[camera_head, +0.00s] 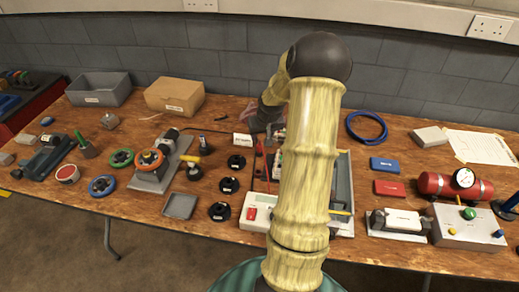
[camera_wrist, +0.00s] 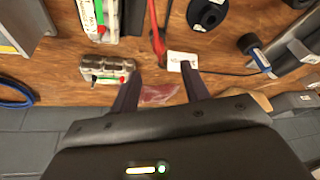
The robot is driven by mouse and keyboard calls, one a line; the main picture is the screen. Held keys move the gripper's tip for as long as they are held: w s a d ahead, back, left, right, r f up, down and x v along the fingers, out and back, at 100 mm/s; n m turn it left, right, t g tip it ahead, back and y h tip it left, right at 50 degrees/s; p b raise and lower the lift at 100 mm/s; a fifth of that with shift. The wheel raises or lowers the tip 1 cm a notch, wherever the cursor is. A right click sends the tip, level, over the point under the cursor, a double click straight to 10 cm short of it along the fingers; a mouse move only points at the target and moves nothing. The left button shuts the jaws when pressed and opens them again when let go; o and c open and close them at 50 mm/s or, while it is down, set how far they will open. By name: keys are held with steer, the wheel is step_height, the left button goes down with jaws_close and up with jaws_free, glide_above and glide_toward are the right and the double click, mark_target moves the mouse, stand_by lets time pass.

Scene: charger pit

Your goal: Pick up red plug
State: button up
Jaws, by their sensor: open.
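A slim red piece (camera_wrist: 158,42), possibly the red plug, lies on the wooden table beyond my fingertips in the wrist view. A red strip (camera_head: 269,165), perhaps the same piece, shows left of my arm in the head view. I cannot tell for sure which is the plug. My gripper (camera_wrist: 160,90) is open, with nothing between its fingers but table and a pinkish patch (camera_wrist: 160,95).
A white card (camera_wrist: 181,61) lies near my right finger. Black round holders (camera_head: 228,185) stand left of my arm, beside a white box with a red switch (camera_head: 258,213). A blue cable coil (camera_head: 366,127) lies to the right. The brick wall is close behind.

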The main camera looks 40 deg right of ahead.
glide_above(260, 145)
steer(key=s+a, duration=0.1)
steer(key=s, duration=0.1)
steer(key=shift+w+a+f, duration=0.1)
steer(key=shift+f, duration=1.95)
steer(key=shift+f, duration=0.1)
steer(key=x, duration=0.5)
steer(key=shift+c, duration=0.5)
jaws_close()
